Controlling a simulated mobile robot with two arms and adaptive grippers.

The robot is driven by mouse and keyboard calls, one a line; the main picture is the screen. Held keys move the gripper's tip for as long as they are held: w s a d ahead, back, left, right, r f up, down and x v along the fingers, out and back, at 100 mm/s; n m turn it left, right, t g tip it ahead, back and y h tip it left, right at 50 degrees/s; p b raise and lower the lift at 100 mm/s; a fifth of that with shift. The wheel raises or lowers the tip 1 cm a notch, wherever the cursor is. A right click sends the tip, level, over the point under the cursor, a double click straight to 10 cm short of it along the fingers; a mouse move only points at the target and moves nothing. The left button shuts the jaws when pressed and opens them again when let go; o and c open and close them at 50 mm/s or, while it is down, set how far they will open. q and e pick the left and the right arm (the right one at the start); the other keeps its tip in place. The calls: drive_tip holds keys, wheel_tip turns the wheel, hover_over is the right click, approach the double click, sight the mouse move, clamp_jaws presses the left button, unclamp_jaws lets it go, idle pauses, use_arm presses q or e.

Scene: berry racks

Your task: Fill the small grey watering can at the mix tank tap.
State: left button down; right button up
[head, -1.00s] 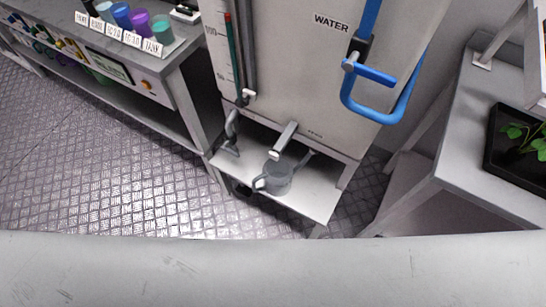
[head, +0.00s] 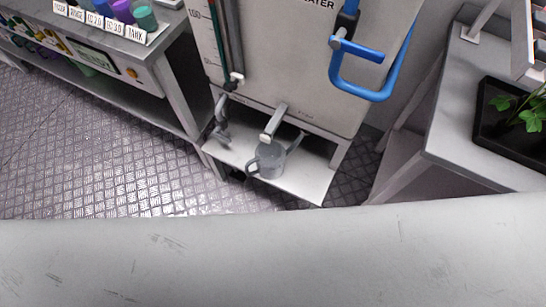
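The small grey watering can (head: 270,161) stands upright on a pale shelf (head: 308,184) at the foot of the mix tank (head: 275,60). Its handle faces left and its spout points right. The grey tap (head: 273,122) juts from the tank front just above the can. I cannot tell whether water is running. Neither of my grippers shows in the head view.
A blue pipe handle (head: 362,92) is on the tank's right side. A bench with labelled coloured cups (head: 145,18) stands at left. A table with a black plant tray (head: 482,143) stands at right. The metal plate floor (head: 110,165) is clear at left.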

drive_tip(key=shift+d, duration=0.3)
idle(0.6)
